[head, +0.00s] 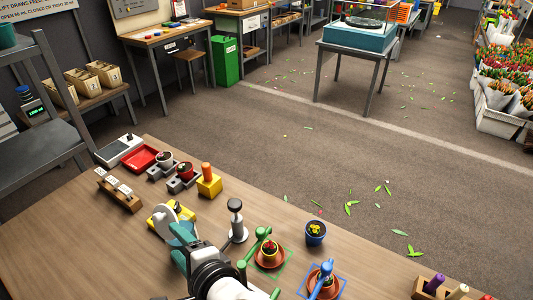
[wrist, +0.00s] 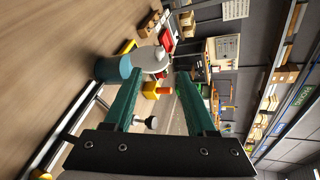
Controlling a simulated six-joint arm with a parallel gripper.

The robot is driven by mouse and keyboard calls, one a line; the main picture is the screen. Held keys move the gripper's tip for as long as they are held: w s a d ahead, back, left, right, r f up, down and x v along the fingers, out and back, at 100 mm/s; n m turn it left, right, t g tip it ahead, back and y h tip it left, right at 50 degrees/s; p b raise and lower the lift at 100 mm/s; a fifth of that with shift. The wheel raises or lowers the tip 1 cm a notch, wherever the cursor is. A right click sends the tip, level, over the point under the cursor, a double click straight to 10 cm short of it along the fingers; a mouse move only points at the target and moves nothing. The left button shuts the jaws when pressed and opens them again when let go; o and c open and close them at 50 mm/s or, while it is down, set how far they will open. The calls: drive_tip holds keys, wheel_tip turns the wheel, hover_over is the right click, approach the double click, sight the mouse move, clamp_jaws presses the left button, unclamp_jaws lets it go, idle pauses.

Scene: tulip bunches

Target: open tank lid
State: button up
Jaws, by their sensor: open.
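A small teal-blue tank (wrist: 113,69) is partly visible in the wrist view. A pale grey-white round lid (wrist: 150,60) is beside its top; I cannot tell whether it rests on the tank or is tilted off it. In the head view the lid (head: 164,222) shows as a pale disc near a yellow block, with the tank partly behind my gripper. My gripper (wrist: 160,76) has two green fingers spread apart, with nothing held between them. The lid is just beyond the fingertips, towards the left finger. In the head view my gripper (head: 175,246) is close beside the tank.
A black-knobbed stamp-like press (head: 237,222) stands right of the lid. A yellow block with an orange peg (head: 208,182), a red tray (head: 141,158) and a wooden card holder (head: 119,192) are behind. Bare wood (head: 60,245) lies at left.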

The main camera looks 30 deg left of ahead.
sight(160, 224)
drive_tip(key=shift+s+d+r, duration=0.15)
drive_tip(key=shift+d+r, duration=0.1)
drive_tip(key=shift+d, duration=0.35)
drive_tip(key=shift+o, duration=0.8)
drive_tip(key=shift+a, duration=0.1)
drive_tip(key=w+f+m, duration=0.1)
drive_tip(key=m, duration=0.1)
drive_tip(key=w+a+f+m+g+y, duration=0.1)
drive_tip(key=m, duration=0.1)
drive_tip(key=a+f+m+y, duration=0.1)
drive_tip(key=m, duration=0.1)
drive_tip(key=shift+w+a+f+g, duration=0.2)
drive_tip(key=shift+w+g, duration=0.1)
drive_tip(key=shift+w, duration=0.1)
wheel_tip(160, 224, down, 3)
drive_tip(key=w+d+m+g+y, duration=0.1)
drive_tip(key=w+m+g+y, duration=0.15)
drive_tip(key=m, duration=0.75)
drive_tip(key=shift+t+y, duration=0.25)
drive_tip(key=shift+t, duration=0.1)
drive_tip(key=a, duration=1.5)
drive_tip(key=shift+s+a+f, duration=0.15)
drive_tip(key=shift+s+a, duration=0.1)
drive_tip(key=shift+a, duration=0.1)
clamp_jaws()
